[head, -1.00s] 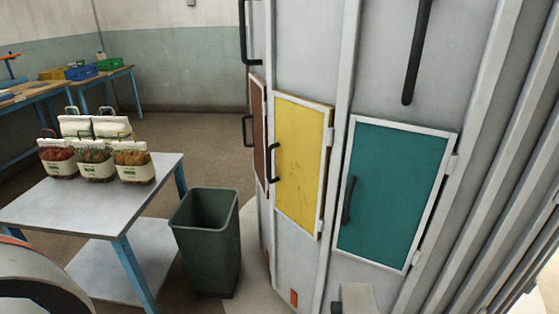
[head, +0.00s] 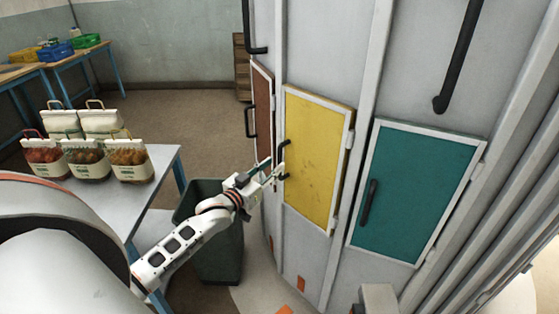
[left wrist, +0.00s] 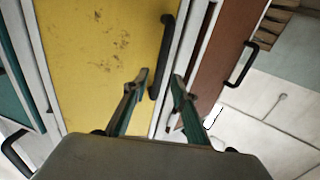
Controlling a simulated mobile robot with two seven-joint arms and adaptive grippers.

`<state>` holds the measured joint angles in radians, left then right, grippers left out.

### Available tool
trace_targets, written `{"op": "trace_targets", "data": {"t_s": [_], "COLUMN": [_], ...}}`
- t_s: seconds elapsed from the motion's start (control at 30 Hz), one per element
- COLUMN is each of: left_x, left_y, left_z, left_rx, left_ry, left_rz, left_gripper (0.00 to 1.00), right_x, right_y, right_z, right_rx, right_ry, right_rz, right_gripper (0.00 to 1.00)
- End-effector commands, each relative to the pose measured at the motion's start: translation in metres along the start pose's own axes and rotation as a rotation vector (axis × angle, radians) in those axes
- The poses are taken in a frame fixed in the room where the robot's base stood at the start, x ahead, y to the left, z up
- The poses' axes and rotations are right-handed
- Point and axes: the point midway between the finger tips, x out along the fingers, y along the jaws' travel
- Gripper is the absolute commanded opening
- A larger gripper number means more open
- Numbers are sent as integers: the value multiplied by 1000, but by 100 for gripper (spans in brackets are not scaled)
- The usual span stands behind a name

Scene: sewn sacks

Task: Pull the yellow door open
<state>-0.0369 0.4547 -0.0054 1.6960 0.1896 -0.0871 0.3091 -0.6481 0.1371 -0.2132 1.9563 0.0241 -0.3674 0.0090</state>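The yellow door (head: 316,165) is shut in the grey cabinet wall, between a brown door (head: 262,105) and a teal door (head: 412,190). Its black handle (head: 284,157) is on its left edge, partly hidden by my left gripper (head: 275,171). The left wrist view shows the yellow door (left wrist: 100,50) and its upright handle (left wrist: 162,58). There my left gripper (left wrist: 161,80) is open, with its fingertips either side of the handle's lower part. I cannot tell whether they touch it. My right gripper is not in view.
A dark green bin (head: 222,245) stands below my left forearm, beside a table (head: 160,170) with several filled bags. The brown door's handle (left wrist: 241,64) is close to the right of my gripper in the left wrist view.

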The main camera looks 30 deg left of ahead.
Motion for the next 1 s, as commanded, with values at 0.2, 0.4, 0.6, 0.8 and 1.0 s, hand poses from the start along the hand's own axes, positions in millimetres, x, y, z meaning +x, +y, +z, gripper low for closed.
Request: {"op": "trace_targets", "data": {"t_s": [0.2, 0.4, 0.6, 0.8, 1.0], "left_x": [30, 42, 44, 43, 43], "left_y": [0, 0, 1, 1, 1], "left_z": [0, 1, 1, 1, 1], "left_rx": [0, 1, 1, 1, 1], "left_ry": [0, -1, -2, -2, -2], "left_rz": [0, 0, 1, 1, 1], "left_gripper": [27, 27, 27, 0, 0], "right_x": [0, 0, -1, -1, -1], "right_y": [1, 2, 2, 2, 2], "right_z": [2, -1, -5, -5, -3], "right_rx": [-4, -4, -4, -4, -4], "right_ry": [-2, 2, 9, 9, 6], "right_rz": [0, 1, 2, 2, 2], "right_gripper": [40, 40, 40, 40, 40]}}
